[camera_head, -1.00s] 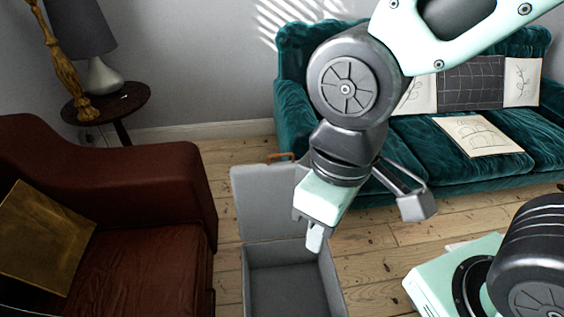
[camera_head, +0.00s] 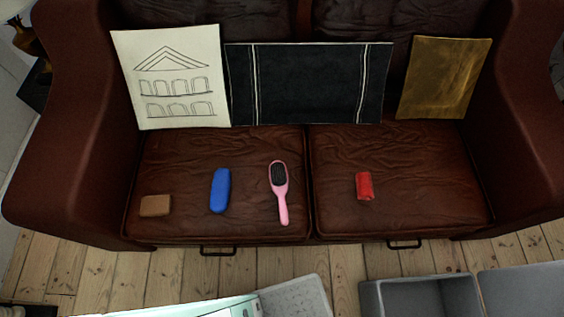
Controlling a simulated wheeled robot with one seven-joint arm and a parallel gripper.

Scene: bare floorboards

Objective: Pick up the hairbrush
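The hairbrush (camera_head: 281,191) is pink with a dark bristle pad. It lies bristles up on the left seat cushion of the brown leather sofa (camera_head: 400,218), near the gap between the two cushions. Its handle points toward the front edge of the seat. Nothing covers it. My gripper is not in the current head view, so its state and its distance from the hairbrush do not show.
A blue object (camera_head: 220,190) and a brown block (camera_head: 155,206) lie left of the hairbrush; a red object (camera_head: 365,186) lies right. An open grey box (camera_head: 372,296) stands on the floorboards before the sofa.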

